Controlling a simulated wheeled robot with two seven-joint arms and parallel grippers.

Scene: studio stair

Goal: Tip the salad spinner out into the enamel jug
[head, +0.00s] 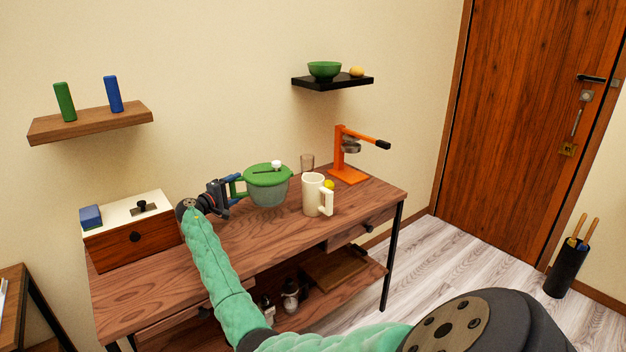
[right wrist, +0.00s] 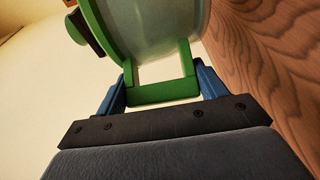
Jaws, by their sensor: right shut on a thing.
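The salad spinner (head: 268,192) has a green lid with a pale knob, a translucent bowl and a green side handle. It is upright over the desk; I cannot tell whether its base touches the wood. My right gripper (head: 235,186) is shut on that handle from the left. In the right wrist view, the blue fingers of the gripper (right wrist: 163,92) flank the green handle (right wrist: 165,93). The cream enamel jug (head: 312,193) stands upright on the desk just right of the spinner, apart from it, its handle facing right. The spinner's contents are hidden. My left gripper is out of view.
The wooden desk (head: 245,245) also holds an orange press (head: 347,172), a small brownish glass (head: 307,162), a yellow thing (head: 328,185) behind the jug, and a drawer box (head: 133,236) at left. Wall shelves hang above. The desk's front left is clear.

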